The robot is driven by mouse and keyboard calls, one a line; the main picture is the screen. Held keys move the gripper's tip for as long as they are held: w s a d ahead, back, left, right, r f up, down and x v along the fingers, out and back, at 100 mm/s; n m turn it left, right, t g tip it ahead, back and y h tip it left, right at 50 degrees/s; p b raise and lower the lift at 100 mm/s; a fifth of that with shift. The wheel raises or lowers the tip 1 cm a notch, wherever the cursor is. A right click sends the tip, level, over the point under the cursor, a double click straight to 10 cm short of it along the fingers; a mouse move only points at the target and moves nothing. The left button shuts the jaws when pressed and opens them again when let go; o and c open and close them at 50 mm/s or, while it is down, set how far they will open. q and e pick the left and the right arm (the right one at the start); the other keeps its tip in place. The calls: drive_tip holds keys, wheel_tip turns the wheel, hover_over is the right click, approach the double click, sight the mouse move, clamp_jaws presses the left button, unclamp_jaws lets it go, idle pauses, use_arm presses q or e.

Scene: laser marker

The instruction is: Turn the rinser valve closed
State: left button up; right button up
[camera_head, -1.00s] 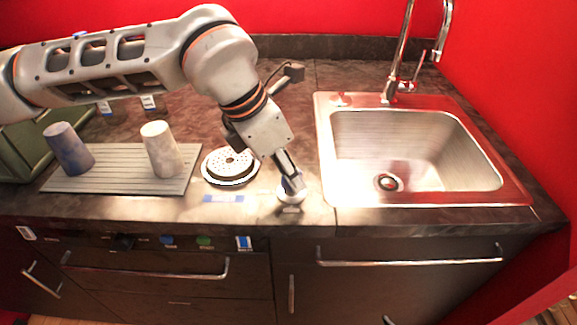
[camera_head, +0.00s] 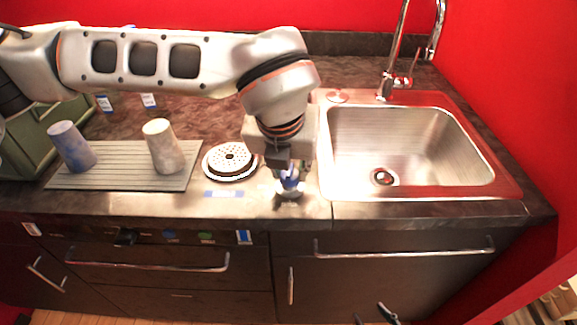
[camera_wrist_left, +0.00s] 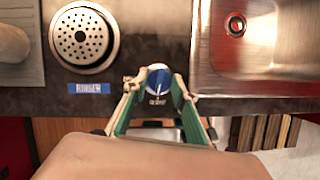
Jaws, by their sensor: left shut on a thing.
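The rinser valve is a round blue knob (camera_wrist_left: 158,82) with a white pointer line and a pale rim, set in the counter. In the wrist view it sits between the fingertips of my left gripper (camera_wrist_left: 158,88). The left gripper (camera_head: 290,180) points down and is shut on the knob, which also shows as a bit of blue (camera_head: 291,186) in the head view. The round perforated rinser (camera_wrist_left: 82,35) is left of the knob, with a blue label reading RINSER (camera_wrist_left: 88,88). Dark tips, perhaps of my right gripper (camera_head: 374,315), show at the bottom edge of the head view.
A steel sink (camera_head: 410,150) with a tall faucet (camera_head: 397,55) is right of the knob. A slatted mat (camera_head: 120,182) with two cups, one blue-grey (camera_head: 72,147) and one cream (camera_head: 162,146), is at the left. Drawer and cabinet handles (camera_head: 400,254) stick out below the counter's front edge.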

use_arm(q)
drive_tip(key=shift+n+y, duration=0.4)
drive_tip(key=shift+n, duration=0.6)
drive_tip(key=o, duration=1.1)
drive_tip(key=shift+r, duration=0.2)
drive_tip(key=v, duration=1.1)
drive_tip(key=shift+s+r, duration=0.15)
drive_tip(key=shift+r, duration=0.15)
